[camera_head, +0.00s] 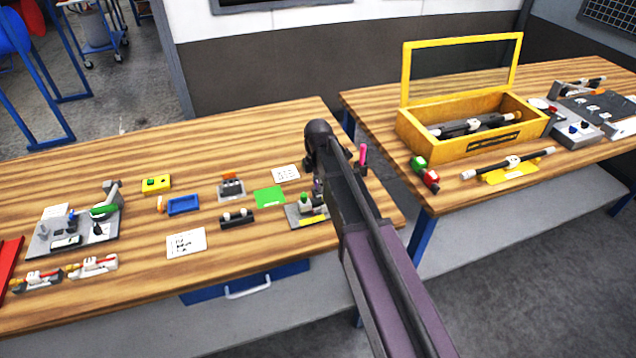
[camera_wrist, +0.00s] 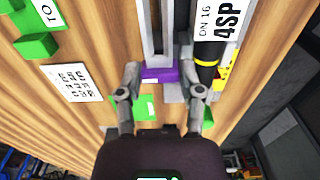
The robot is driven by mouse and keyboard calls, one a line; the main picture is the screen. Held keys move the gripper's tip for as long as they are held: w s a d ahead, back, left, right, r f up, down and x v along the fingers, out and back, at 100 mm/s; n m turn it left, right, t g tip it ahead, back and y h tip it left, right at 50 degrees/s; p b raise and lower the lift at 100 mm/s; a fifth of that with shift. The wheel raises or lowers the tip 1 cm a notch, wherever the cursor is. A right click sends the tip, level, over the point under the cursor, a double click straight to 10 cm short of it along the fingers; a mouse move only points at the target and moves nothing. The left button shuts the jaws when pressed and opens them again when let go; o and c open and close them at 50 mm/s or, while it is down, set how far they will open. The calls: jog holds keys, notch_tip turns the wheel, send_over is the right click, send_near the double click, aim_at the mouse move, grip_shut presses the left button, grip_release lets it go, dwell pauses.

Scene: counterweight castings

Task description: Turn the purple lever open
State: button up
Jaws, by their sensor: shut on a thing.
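The purple lever (camera_wrist: 160,76) is between the two fingers of my gripper (camera_wrist: 159,72) in the wrist view. My gripper is shut on it. A grey metal bar runs up from the purple part, beside a dark pipe (camera_wrist: 208,75) with a yellow band and a white label. In the head view the grey fixture (camera_head: 300,218) with a yellow label stands at the right end of the left table. A bit of purple (camera_head: 317,187) shows there beside my arm. My arm hides much of the fixture and my fingers in that view.
A green plate (camera_head: 270,196), a white printed card (camera_head: 186,243) and a blue tray (camera_head: 184,205) lie left of the fixture. A gap separates the left table from the right table, which bears a yellow box (camera_head: 410,130) with its clear lid up.

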jog(key=shift+s, duration=0.1)
jog(key=o, duration=1.1)
jog(key=shift+o, duration=0.2)
jog(key=shift+m, duration=0.3)
jog(key=m, duration=0.6)
jog(key=shift+m, duration=0.3)
notch_tip(320, 180, up, 14)
jog(key=p, duration=1.4)
jog(key=s+d+m, duration=1.4)
jog(key=s+d, duration=0.1)
jog(key=s, duration=0.3)
jog(key=shift+f+b, duration=0.35)
jog(key=shift+d, duration=0.1)
